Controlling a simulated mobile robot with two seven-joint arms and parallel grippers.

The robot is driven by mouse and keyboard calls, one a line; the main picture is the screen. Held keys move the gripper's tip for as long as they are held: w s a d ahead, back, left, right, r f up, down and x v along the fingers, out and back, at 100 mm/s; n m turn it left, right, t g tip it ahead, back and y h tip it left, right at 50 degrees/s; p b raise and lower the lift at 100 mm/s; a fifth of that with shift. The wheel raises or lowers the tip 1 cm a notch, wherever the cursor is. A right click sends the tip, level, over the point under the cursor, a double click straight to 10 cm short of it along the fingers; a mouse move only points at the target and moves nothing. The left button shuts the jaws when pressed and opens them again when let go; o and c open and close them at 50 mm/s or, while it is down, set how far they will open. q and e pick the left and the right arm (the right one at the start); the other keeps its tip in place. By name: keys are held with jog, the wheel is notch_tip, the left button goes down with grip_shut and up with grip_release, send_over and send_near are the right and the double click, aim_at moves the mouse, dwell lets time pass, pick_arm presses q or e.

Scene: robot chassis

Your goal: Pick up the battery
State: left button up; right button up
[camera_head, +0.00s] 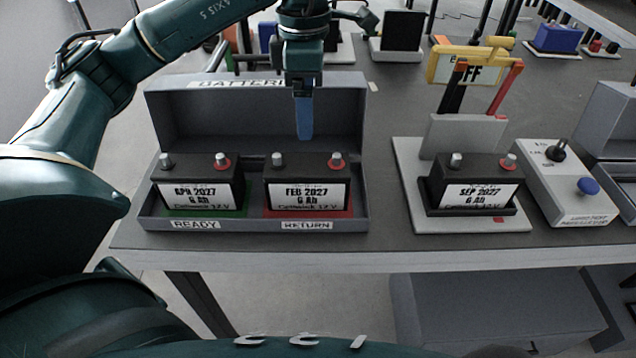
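A black battery labelled "APR 2027" (198,185) stands upright in the green READY side of the grey battery box (155,224). A second battery labelled "FEB 2027" (306,187) stands upright in the red RETURN side. A third battery labelled "SEP 2027" (473,184) sits in a holder on a light stand to the right. My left gripper (304,132) points down above and behind the "FEB 2027" battery, in front of the box's back wall and apart from the batteries. Only one blue finger face shows, so its opening is hidden. My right gripper is out of view.
Bare grey tabletop lies between the battery box and stand.

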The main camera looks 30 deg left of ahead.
aim_at(308, 163)
pick_arm(q)
jog(key=f, duration=1.3)
jog(key=shift+s+d, duration=0.1)
jog(key=shift+s, duration=0.2)
jog(key=shift+c, duration=0.4)
jog(key=shift+r, duration=0.1)
grip_shut()
jog(key=shift+w+r, duration=0.15)
